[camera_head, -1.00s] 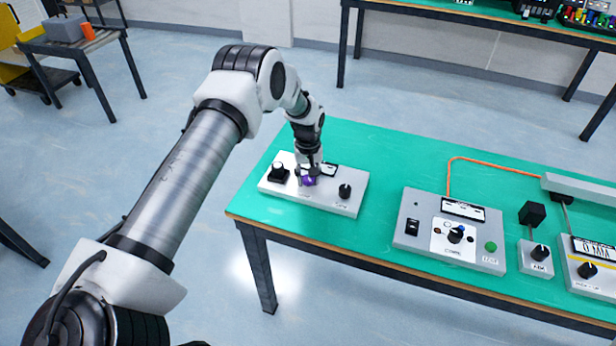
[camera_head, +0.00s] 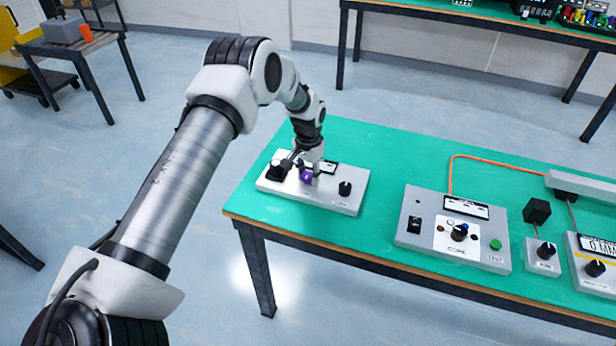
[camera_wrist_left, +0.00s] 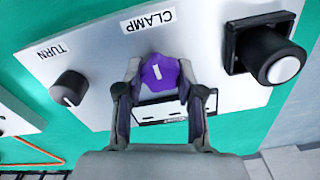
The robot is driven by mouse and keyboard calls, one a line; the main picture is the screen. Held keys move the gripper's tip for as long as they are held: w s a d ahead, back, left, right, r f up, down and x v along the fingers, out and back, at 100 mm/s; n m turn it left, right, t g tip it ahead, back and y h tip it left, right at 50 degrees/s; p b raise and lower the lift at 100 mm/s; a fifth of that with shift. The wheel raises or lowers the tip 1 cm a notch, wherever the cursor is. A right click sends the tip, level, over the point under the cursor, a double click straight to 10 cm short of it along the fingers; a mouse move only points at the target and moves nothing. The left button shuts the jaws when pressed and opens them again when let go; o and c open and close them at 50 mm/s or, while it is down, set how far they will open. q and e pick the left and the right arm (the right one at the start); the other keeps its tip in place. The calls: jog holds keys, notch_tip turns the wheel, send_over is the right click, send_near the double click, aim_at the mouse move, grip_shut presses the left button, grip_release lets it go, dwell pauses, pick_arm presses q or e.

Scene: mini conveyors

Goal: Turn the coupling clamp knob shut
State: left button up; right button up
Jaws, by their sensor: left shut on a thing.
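The purple clamp knob (camera_head: 306,177) is on the light panel (camera_head: 333,200) at the left end of the green table. My left gripper (camera_head: 307,170) reaches down onto it from above and is shut on it. In the left wrist view the purple knob (camera_wrist_left: 159,73) sits between the two fingertips (camera_wrist_left: 160,82), below the word CLAMP. A white mark on the knob's face stands close to upright in that view, leaning slightly. My right gripper is not in view.
On the same panel, a black knob marked TURN (camera_wrist_left: 69,88) and a square black part with a round grey end (camera_wrist_left: 265,55) flank the purple knob. A control box (camera_head: 453,228) stands farther right. Green tabletop (camera_head: 385,160) is bare behind the panel.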

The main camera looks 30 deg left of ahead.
aim_at(309, 175)
pick_arm(q)
jog(key=m+b, duration=0.1)
jog(key=m, duration=0.3)
jog(key=shift+s+d+f+m, duration=0.1)
jog(key=shift+m, duration=0.2)
jog(key=m, duration=0.4)
jog(key=shift+d+m+b, duration=0.1)
jog(key=shift+m+b, duration=0.2)
jog(key=shift+b, duration=0.1)
jog(key=o, duration=1.2)
jog(key=shift+c, duration=0.2)
notch_tip(309, 175, up, 12)
